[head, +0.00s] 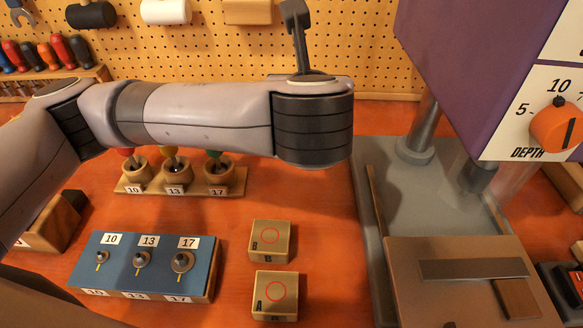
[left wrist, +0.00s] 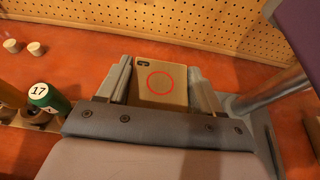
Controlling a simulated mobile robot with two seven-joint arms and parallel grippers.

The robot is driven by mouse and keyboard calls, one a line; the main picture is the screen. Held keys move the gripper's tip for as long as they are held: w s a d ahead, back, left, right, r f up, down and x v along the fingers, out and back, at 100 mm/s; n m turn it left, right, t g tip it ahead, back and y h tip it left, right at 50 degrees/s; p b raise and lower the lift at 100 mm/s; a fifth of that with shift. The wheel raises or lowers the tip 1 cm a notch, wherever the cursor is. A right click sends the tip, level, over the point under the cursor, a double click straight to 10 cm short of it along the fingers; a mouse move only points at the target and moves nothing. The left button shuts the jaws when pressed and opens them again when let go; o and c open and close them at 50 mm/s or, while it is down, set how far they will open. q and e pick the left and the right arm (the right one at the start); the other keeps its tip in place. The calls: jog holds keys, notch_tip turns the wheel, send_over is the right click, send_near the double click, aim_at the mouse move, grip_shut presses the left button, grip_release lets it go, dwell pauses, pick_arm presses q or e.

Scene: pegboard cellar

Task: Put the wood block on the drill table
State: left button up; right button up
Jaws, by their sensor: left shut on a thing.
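My left gripper (left wrist: 161,88) is shut on a wood block (left wrist: 160,98) in the left wrist view. The block sits between both fingers, with a red circle and a dark corner mark that I cannot read facing the camera. In the head view my left arm reaches in from the left, and its wrist hides the gripper and held block. The drill stands at the right with a grey base (head: 372,215). A brown plate (head: 425,300), apparently the drill table, lies at its front with a dark strip and small brown piece on it. My right gripper is not in view.
Two marked blocks, B (head: 270,240) and A (head: 275,294), lie on the orange bench. A blue block of bits (head: 150,262) and a wooden rack (head: 176,190) stand left. The purple drill head (head: 460,60) overhangs the right side; a pegboard (head: 220,60) closes the back.

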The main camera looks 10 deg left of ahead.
aim_at(302, 182)
pick_arm(q)
notch_tip(302, 182, down, 16)
jog(key=shift+f+b, duration=0.25)
jog(key=shift+b, duration=0.05)
jog(key=shift+f, duration=0.1)
jog(key=o, duration=1.1)
jog(key=shift+c, duration=0.2)
